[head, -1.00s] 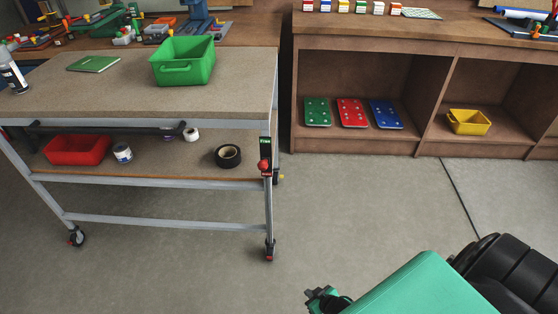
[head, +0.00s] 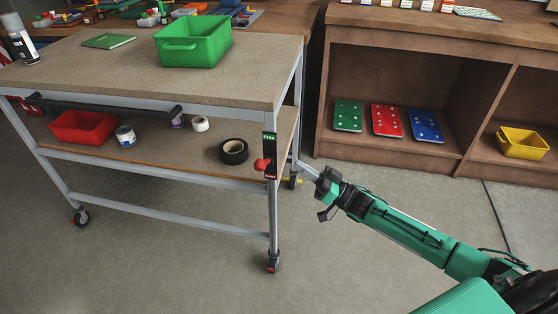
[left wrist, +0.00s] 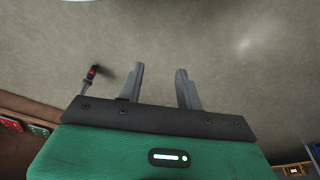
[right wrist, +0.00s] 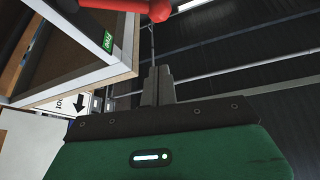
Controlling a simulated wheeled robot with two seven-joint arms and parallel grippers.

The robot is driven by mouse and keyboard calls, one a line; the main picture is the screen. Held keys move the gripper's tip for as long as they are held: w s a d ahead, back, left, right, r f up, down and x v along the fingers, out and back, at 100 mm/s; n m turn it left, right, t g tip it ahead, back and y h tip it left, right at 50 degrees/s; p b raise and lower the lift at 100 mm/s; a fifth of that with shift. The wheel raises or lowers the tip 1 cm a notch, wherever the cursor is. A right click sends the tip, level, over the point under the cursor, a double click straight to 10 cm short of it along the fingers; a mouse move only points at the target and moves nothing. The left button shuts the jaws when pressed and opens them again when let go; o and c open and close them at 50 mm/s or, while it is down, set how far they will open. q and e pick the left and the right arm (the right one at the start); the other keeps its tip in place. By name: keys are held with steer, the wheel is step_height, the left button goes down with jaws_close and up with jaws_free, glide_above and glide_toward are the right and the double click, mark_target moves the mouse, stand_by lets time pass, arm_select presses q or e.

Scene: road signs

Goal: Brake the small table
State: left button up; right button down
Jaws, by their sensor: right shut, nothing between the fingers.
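The small table (head: 180,84) is a wheeled cart with grey legs and two shelves. A lever with a red knob (head: 261,164) sits on its front right leg, beside a panel with a green "Free" label (head: 269,142) above and a red label below. My right gripper (head: 299,166) is shut and empty, just right of that leg and near the knob's height. In the right wrist view its fingers (right wrist: 158,86) are together, below and apart from the red knob (right wrist: 159,10). My left gripper (left wrist: 160,86) is open and empty above the floor; the head view does not show it.
The cart carries a green bin (head: 193,42), a red bin (head: 83,127) and black tape (head: 234,151). Behind it, a wooden shelf unit (head: 432,150) holds coloured plates and a yellow bin (head: 522,142). The floor in front is clear.

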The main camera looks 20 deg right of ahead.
mark_target(264, 163)
arm_select(q)
steer(key=shift+d+r, duration=0.15)
steer(key=shift+r, duration=0.15)
arm_select(e)
steer(key=shift+s+r+g+y, duration=0.15)
steer(key=shift+r+g+y, duration=0.15)
steer(key=shift+r, duration=0.15)
arm_select(q)
steer(key=shift+f+p, duration=0.45)
steer(key=shift+f, duration=0.4)
arm_select(e)
steer(key=w+a, duration=0.5)
steer(key=a, duration=0.2)
steer(key=shift+w+a+r, duration=0.25)
steer(key=shift+a+r, duration=0.1)
steer(key=shift+r, duration=0.05)
arm_select(q)
steer(key=shift+f, duration=0.2)
arm_select(e)
steer(key=shift+f+n, duration=0.1)
steer(key=shift+n, duration=0.2)
